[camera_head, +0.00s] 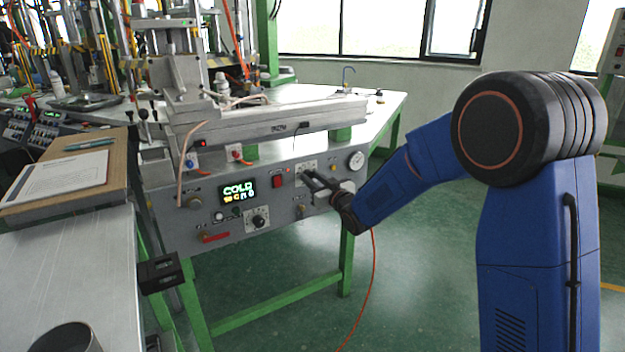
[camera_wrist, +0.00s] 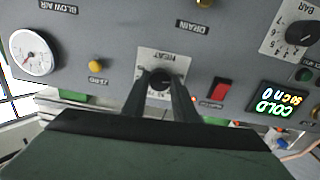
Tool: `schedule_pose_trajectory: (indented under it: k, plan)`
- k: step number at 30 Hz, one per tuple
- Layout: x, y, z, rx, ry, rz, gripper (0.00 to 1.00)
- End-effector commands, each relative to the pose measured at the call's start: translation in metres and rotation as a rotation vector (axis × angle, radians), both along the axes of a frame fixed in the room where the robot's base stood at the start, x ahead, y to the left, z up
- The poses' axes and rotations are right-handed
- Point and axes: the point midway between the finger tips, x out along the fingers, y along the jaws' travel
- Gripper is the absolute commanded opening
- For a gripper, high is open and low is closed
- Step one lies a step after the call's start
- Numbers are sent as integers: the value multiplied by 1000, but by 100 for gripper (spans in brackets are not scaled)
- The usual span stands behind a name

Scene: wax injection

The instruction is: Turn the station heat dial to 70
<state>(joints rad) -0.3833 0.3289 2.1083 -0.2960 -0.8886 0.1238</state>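The heat dial (camera_wrist: 160,80) is a black round knob on a white plate marked HEAT, upside down in the wrist view. In the head view its white plate (camera_head: 306,165) shows on the grey panel, partly behind my fingers. My gripper (camera_wrist: 160,82) points at the panel, with one dark finger on each side of the knob. The fingers stand apart; I cannot tell whether they touch the knob. My gripper also shows in the head view (camera_head: 312,176). The dial's pointer and most of its numbers are too small or hidden to read. The green display (camera_head: 238,192) reads COLD.
A red switch (camera_wrist: 219,90), a yellow ZERO button (camera_wrist: 96,67) and a round gauge (camera_wrist: 34,54) surround the dial. A second black dial (camera_head: 258,219) sits lower on the panel. A wooden board with paper (camera_head: 100,172) lies on the left table.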

Motion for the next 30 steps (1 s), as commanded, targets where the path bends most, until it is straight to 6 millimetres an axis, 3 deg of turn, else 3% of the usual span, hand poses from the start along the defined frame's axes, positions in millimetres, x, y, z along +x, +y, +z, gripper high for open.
schedule_pose_trajectory:
  k: [14, 30]
  plan:
    - [0, 0, 0, 50, 36, 0, 4]
    - [0, 0, -1, 415, 292, 0, 4]
